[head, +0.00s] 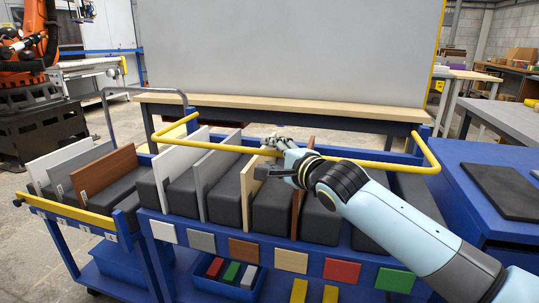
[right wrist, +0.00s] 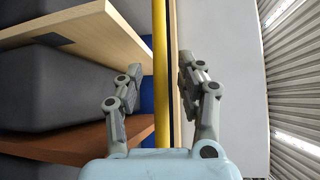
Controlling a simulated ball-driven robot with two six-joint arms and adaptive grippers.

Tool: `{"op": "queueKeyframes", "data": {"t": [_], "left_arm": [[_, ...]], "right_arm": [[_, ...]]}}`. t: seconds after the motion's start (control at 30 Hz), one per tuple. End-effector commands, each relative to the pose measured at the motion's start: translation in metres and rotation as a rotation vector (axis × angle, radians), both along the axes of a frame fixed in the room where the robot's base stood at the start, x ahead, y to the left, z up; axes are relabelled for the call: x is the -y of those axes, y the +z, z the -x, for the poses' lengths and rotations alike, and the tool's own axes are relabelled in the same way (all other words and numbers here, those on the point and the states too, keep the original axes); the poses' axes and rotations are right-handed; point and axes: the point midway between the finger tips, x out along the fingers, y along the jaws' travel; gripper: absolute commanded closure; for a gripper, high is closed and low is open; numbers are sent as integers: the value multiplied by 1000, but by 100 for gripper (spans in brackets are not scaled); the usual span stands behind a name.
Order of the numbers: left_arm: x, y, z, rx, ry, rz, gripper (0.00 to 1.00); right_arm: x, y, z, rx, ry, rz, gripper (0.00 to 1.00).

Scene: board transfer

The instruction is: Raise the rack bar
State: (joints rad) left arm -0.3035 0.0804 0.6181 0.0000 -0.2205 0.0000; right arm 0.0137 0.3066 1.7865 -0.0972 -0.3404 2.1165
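The yellow rack bar (head: 362,163) runs across the blue rack (head: 310,252), above the row of boards and dark blocks, with bent ends at both sides. My right gripper (head: 272,148) is at about the middle of the bar. In the right wrist view the bar (right wrist: 160,40) passes between the two fingers of the gripper (right wrist: 160,80). The fingers are spread, with a visible gap on each side of the bar. My left gripper is not in view.
Upright boards, such as a tan one (head: 250,185) and a white one (head: 180,158), stand between dark blocks under the bar. A smaller rack with its own yellow bar (head: 65,212) is at the left. A blue cabinet (head: 480,215) stands at the right. A grey panel (head: 290,50) rises behind.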

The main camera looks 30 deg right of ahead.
Motion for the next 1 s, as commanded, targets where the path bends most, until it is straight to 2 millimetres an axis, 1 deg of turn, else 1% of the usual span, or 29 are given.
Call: {"op": "queueKeyframes", "data": {"t": [0.03, 0.1, 0.2, 0.47, 0.77, 1.0], "left_arm": [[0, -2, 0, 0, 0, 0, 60], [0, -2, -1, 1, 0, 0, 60], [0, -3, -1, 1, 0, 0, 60], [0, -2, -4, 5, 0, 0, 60], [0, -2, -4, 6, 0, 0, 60], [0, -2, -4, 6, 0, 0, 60]], "right_arm": [[0, -2, -7, 0, -1, -2, 62], [1, -3, -13, 0, 0, -2, 62], [1, -3, -18, 0, 0, 0, 62], [1, -3, -19, -1, 0, 0, 62], [1, -3, -19, -2, 0, 0, 100], [1, -4, -18, -4, 0, 1, 100]]}}
